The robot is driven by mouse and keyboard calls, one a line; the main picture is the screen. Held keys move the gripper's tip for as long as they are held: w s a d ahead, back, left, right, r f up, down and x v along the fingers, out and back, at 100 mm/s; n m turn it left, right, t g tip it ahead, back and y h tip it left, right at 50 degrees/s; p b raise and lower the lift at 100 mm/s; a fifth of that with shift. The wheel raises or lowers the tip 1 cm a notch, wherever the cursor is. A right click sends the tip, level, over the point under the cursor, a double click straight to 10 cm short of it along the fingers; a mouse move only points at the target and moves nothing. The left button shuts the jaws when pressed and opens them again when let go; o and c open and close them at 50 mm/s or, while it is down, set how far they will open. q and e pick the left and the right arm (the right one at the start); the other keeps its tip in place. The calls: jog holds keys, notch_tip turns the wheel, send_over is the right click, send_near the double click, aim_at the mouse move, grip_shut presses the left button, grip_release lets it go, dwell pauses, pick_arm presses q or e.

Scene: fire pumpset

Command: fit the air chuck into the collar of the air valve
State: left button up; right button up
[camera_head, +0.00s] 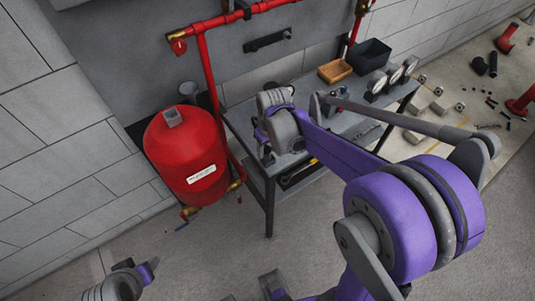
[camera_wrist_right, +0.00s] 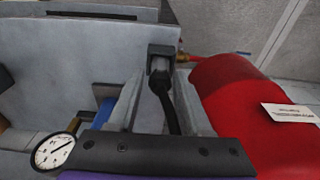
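The air chuck looks to be the dark block with a black stem or hose (camera_wrist_right: 161,68) in the right wrist view. It lies between the two grey fingers of my right gripper (camera_wrist_right: 161,100). Contact with the fingers is not clear. In the head view my right gripper (camera_head: 272,146) is over the bench, right of the red tank, its fingertips largely hidden. The red tank (camera_head: 187,160) has a grey square fitting (camera_head: 172,117) on top. I cannot make out the air valve's collar. Part of my left arm's end shows at the lower left, its fingers unclear.
The grey bench (camera_head: 245,172) carries round gauges (camera_head: 377,83), a black bin (camera_head: 372,54) and a wooden tray (camera_head: 335,71). Red piping (camera_head: 208,75) rises behind the tank. Loose parts lie on the floor at right. The floor before the tank is clear.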

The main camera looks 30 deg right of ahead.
grip_shut()
jog(key=shift+r, duration=0.1)
